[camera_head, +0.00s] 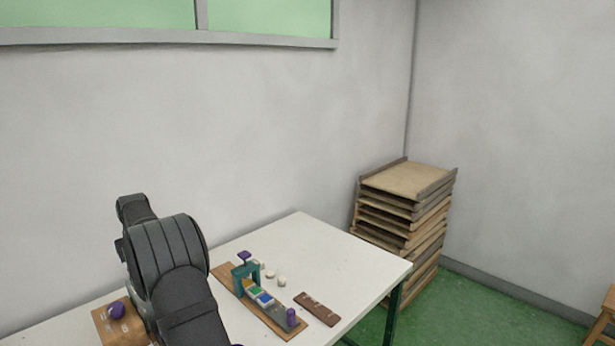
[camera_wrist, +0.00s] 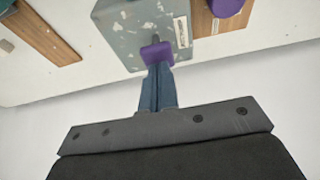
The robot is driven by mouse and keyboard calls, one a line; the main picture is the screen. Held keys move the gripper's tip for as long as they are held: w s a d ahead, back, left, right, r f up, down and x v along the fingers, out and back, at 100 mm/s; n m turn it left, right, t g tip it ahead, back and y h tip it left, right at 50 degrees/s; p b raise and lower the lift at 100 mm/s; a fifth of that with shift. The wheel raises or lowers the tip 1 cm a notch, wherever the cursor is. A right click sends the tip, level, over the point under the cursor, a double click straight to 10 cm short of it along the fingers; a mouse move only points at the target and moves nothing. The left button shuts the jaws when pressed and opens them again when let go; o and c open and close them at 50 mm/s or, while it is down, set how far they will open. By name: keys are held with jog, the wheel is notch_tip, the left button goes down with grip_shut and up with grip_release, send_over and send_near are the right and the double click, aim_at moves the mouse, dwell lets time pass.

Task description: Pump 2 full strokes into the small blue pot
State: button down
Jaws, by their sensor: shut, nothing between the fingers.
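In the head view a teal pump stand (camera_head: 246,279) with a purple top (camera_head: 244,256) stands on a wooden board. Small coloured pots sit in a row beside it, and a blue one (camera_head: 264,299) is among them; they are too small to tell apart well. In the wrist view my gripper (camera_wrist: 157,70) is shut and empty. Its fingertips are at a purple block (camera_wrist: 157,52) in front of a grey-green, paint-flecked box (camera_wrist: 135,25); I cannot tell whether they touch it. My gripper is not visible in the head view.
A brown strip (camera_head: 317,308) and white round pieces (camera_head: 270,274) lie on the white table (camera_head: 340,262). A wooden block with a purple ball (camera_head: 116,310) is at the left. Stacked trays (camera_head: 405,180) stand beyond the table.

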jog(key=shift+f, duration=1.65)
jog(key=shift+r, duration=2.2)
